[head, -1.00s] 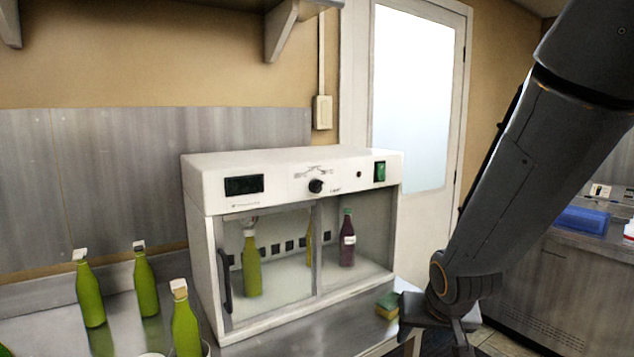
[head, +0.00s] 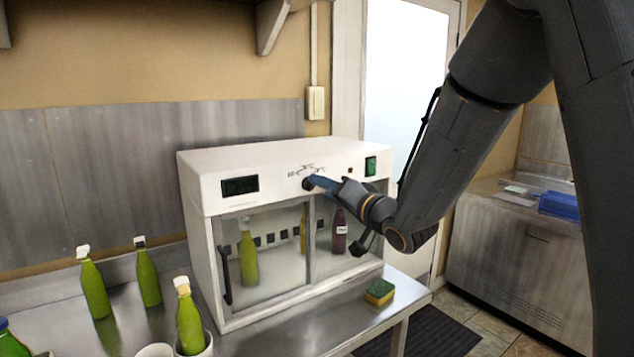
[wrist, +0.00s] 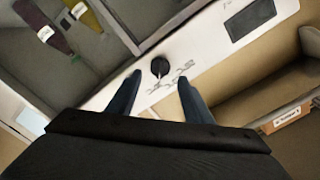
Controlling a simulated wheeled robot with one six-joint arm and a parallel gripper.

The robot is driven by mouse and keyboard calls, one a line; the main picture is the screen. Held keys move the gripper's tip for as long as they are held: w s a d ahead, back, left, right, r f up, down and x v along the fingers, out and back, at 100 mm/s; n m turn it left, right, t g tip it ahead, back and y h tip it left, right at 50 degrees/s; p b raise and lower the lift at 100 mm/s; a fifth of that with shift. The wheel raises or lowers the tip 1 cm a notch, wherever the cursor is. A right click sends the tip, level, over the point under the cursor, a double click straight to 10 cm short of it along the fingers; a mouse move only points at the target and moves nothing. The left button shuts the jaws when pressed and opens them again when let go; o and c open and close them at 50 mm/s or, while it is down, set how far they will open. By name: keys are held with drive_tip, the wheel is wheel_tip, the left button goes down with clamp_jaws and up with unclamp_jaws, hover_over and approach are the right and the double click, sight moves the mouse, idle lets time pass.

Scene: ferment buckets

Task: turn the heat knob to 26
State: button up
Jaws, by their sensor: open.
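The heat knob (wrist: 160,66) is a small round black knob on the white front panel of the incubator cabinet (head: 350,157). In the head view the knob (head: 308,183) is partly covered by my gripper. My gripper (head: 318,183) is at the panel, and in the wrist view its two blue-grey fingers (wrist: 158,82) are spread apart, one on each side of the knob's position, with their tips just short of it. The fingers look empty. The printed scale beside the knob shows, but its numbers are too small to read.
A dark display (head: 240,187) and a green switch (head: 370,166) flank the knob on the panel. Green bottles (head: 94,288) stand on the steel counter at left. Behind the glass doors are more bottles (head: 248,260). A sponge (head: 379,291) lies at the counter's right.

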sight(310, 184)
drive_tip(key=shift+p+x, duration=0.55)
drive_tip(key=shift+x, duration=1.5)
drive_tip(key=c, duration=1)
